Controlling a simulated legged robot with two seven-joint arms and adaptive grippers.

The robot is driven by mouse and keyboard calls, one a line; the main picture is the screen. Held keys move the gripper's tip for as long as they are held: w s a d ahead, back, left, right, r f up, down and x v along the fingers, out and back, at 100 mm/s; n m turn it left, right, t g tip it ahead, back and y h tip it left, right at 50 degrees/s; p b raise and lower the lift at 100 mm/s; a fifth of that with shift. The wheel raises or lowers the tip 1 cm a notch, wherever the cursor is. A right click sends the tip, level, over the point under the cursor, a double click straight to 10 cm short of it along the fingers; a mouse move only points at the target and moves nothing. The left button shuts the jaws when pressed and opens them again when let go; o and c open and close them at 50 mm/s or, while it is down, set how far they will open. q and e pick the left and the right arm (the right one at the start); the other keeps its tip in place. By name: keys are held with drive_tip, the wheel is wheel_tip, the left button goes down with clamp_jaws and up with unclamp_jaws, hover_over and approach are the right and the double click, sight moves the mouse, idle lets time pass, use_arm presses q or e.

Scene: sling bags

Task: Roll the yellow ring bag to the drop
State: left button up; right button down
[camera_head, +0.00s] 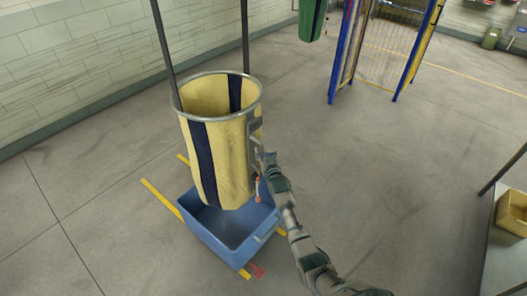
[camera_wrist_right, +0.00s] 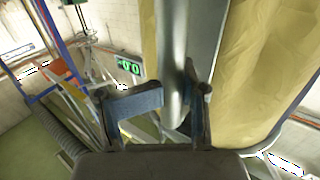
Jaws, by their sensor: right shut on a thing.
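The yellow ring bag (camera_head: 228,160) hangs from two dark straps or bars. It has a grey metal ring at its open top and dark blue vertical stripes. It hangs above a blue bin (camera_head: 230,232) on the floor. My right gripper (camera_head: 262,160) is at the right side of the bag, shut on a metal handle bar there. In the right wrist view the bar (camera_wrist_right: 172,60) passes between the fingers of the gripper (camera_wrist_right: 172,108), with the yellow bag fabric (camera_wrist_right: 262,70) close on the right. My left gripper is not in view.
Yellow floor markings (camera_head: 160,198) lie around the bin. A blue and yellow rack (camera_head: 385,50) stands at the back, with a green bag (camera_head: 311,18) hanging to its left. A tiled wall is on the left. A yellow container (camera_head: 513,212) is at the right edge. The middle floor is clear.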

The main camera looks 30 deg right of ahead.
drive_tip(key=shift+w+a+r, duration=0.15)
drive_tip(key=shift+a+r, duration=0.05)
drive_tip(key=shift+r, duration=0.4)
drive_tip(key=shift+w+d+f, duration=0.1)
drive_tip(key=shift+d+f, duration=0.05)
drive_tip(key=shift+d, duration=0.05)
drive_tip(key=shift+d+f, duration=0.35)
drive_tip(key=shift+d, duration=0.35)
drive_tip(key=c, duration=1)
unclamp_jaws()
drive_tip(key=shift+a, duration=0.6)
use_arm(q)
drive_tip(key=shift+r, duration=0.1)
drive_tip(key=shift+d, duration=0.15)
use_arm(e)
drive_tip(key=shift+d, duration=0.15)
